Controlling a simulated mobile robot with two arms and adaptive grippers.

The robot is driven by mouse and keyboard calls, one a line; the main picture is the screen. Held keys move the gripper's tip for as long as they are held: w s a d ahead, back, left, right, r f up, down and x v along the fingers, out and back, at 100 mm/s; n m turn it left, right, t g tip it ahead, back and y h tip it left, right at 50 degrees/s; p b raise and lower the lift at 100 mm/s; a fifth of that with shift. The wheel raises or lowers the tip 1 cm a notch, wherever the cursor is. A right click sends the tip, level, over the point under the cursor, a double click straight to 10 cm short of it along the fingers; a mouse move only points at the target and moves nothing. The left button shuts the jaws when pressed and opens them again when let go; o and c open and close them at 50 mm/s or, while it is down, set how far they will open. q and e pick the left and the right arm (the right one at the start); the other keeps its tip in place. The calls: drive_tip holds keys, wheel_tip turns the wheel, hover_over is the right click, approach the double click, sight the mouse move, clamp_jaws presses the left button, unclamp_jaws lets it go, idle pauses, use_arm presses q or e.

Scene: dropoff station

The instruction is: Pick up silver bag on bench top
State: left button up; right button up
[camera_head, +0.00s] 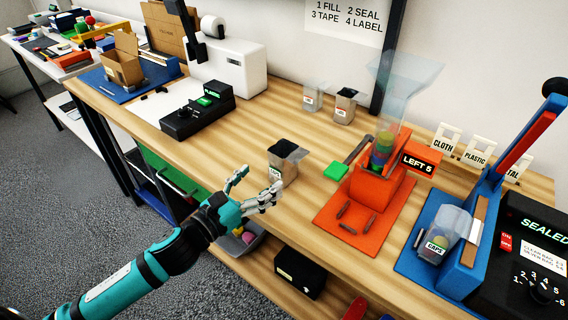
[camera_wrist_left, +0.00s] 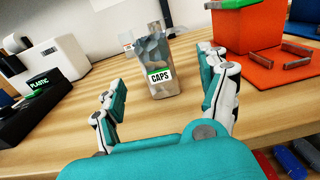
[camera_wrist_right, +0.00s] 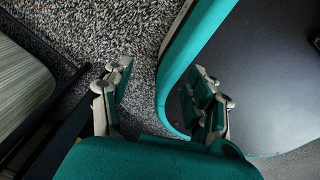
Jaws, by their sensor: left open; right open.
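The silver bag (camera_head: 284,163) stands upright on the wooden bench top (camera_head: 240,124) near its front edge. It has a dark open top in the head view and a label on its front. In the left wrist view the silver bag (camera_wrist_left: 156,66) shows a label reading CAPS with a green band. My left gripper (camera_head: 252,188) is open just in front of the bag. In the left wrist view the bag is ahead, between the open fingers and beyond their tips, apparently untouched. My right gripper (camera_wrist_right: 160,88) is open and empty, above the floor and beside a teal-edged dark surface.
An orange stand (camera_head: 368,205) labelled LEFT 5 with a funnel is right of the bag. A blue sealer (camera_head: 440,270) holds a clear CAPS bag (camera_head: 446,232). Two bags stand at the back. A black PLASTIC device (camera_head: 197,112) is at the left. Bare wood surrounds the silver bag.

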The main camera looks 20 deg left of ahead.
sight(277, 165)
use_arm(q)
drive_tip(key=x, duration=0.4)
drive_tip(key=shift+w+d+p, duration=0.15)
drive_tip(key=shift+w+p, duration=0.15)
drive_tip(key=shift+w, duration=0.1)
drive_tip(key=x, duration=0.3)
drive_tip(key=p+x, duration=0.1)
drive_tip(key=x, duration=0.1)
drive_tip(key=shift+w+a+f, duration=0.2)
drive_tip(key=shift+w+a, duration=0.05)
drive_tip(key=c, duration=1.2)
use_arm(e)
drive_tip(key=shift+w+r, duration=0.7)
drive_tip(key=shift+r, duration=0.25)
use_arm(q)
drive_tip(key=shift+o, duration=0.2)
drive_tip(key=shift+r, duration=0.15)
